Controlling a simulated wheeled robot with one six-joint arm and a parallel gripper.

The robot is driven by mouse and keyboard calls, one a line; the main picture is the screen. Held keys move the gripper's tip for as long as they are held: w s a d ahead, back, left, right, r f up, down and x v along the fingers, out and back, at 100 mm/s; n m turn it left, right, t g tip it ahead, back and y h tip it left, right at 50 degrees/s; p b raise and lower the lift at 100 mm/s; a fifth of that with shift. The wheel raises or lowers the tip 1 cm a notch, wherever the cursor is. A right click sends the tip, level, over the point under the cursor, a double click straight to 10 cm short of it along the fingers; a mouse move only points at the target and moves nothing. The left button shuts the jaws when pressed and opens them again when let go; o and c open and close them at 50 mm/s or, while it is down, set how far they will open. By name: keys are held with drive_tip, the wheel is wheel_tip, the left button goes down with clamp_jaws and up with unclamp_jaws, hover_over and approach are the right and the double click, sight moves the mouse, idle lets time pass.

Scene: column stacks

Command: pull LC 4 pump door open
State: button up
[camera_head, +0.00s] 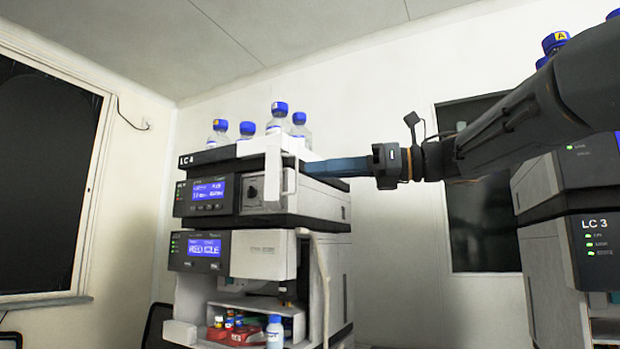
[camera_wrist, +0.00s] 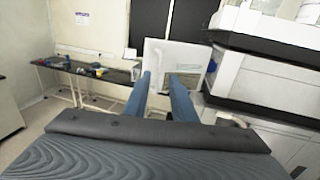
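The LC 4 stack (camera_head: 262,245) stands left of centre in the head view. Its white pump door (camera_head: 273,170) stands swung out from the upper module, with a pale handle (camera_head: 290,181) on its near side. The pump compartment (camera_head: 252,190) shows beside it. In the wrist view the door (camera_wrist: 158,52) is a white panel ahead of my fingertips. My gripper (camera_head: 309,168) reaches in from the right, its blue fingers close to the door. In the wrist view my gripper (camera_wrist: 160,76) has its fingers apart. Whether they touch the door is unclear.
Blue-capped bottles (camera_head: 279,117) stand on top of the stack. A pale tube (camera_head: 322,265) hangs down its front, and an open lower bay holds vials (camera_head: 274,331). The LC 3 stack (camera_head: 597,224) is at the right. A bench (camera_wrist: 68,67) stands at the far left.

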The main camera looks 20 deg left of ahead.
drive_tip(key=d, duration=0.2)
drive_tip(key=d+b, duration=0.1)
drive_tip(key=d, duration=0.1)
drive_tip(key=shift+w, duration=0.25)
idle(0.3)
